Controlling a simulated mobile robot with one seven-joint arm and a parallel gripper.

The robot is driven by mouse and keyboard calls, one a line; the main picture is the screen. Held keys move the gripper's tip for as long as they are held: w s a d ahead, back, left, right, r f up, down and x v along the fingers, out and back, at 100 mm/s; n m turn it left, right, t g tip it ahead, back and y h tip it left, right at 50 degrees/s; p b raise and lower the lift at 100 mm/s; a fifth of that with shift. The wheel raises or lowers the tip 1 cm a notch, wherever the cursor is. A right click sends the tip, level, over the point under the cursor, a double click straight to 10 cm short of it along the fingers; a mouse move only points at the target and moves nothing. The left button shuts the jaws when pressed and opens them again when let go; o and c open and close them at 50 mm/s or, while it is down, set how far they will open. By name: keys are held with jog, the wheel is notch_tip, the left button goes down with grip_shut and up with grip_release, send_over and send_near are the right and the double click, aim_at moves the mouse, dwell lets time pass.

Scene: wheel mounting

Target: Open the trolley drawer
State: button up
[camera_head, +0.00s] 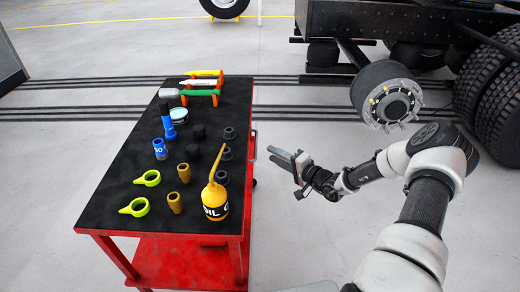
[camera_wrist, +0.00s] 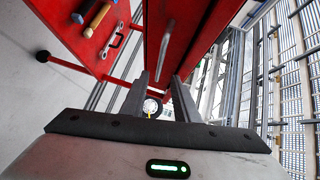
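The red trolley (camera_head: 128,226) with a black top stands left of centre in the head view. Its drawer side faces my gripper (camera_head: 271,155), which is just off the trolley's right edge and apart from it. In the head view no drawer visibly sticks out on that side. In the wrist view a red front panel (camera_wrist: 190,22) carries a silver bar handle (camera_wrist: 166,48). My gripper (camera_wrist: 160,76) has its two fingers spread, with nothing between them. The handle lies beyond the fingertips, roughly in line with the gap, and does not appear gripped.
A wheel hub (camera_head: 388,100) and large tyres (camera_head: 497,95) belong to a vehicle at right. Tools lie on a red surface (camera_wrist: 92,40) in the wrist view.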

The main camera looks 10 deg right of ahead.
jog(key=b+x, duration=0.1)
jog(key=x, duration=0.7)
jog(key=shift+w+a, duration=0.2)
jog(key=shift+w, duration=0.15)
jog(key=shift+f, duration=0.1)
grip_shut()
